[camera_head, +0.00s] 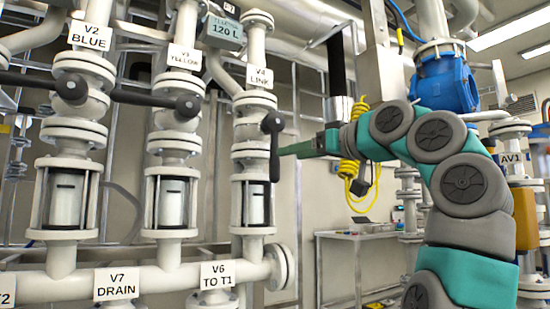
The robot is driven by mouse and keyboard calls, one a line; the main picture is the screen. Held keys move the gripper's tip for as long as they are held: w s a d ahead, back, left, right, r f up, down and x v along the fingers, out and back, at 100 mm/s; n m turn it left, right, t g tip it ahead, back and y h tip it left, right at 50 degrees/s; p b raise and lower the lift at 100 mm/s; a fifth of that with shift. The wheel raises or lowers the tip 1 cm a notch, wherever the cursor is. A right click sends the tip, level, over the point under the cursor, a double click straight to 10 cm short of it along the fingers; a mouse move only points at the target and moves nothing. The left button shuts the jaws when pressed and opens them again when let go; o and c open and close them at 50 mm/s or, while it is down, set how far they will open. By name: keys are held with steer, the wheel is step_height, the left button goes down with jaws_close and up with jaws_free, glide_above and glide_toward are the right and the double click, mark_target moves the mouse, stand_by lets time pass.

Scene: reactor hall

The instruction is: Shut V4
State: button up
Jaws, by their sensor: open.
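The V4 label (260,77) reads "V4 LINK" on a white vertical pipe. Below it, the black V4 lever (275,160) hangs straight down from its round hub, in line with the pipe. My gripper (284,151) is just right of the lever, its teal tip pointing left at it. The tip overlaps or nearly meets the lever's edge; I cannot tell whether they touch. The fingers show edge-on, open, and nothing is visibly held.
To the left, the V2 lever (25,80) and V3 lever (140,97) lie roughly level, across their pipes. Sight glasses (252,202) stand below the valves. A yellow coiled cable (352,185) hangs behind my arm. A blue valve body (446,85) stands at right.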

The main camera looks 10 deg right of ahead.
mark_target(275, 158)
steer(key=p+x, duration=0.1)
steer(key=x, duration=0.6)
steer(key=shift+w+a, duration=0.15)
steer(key=shift+w, duration=0.05)
steer(key=shift+f, duration=0.1)
jaws_close()
stand_by(1.1)
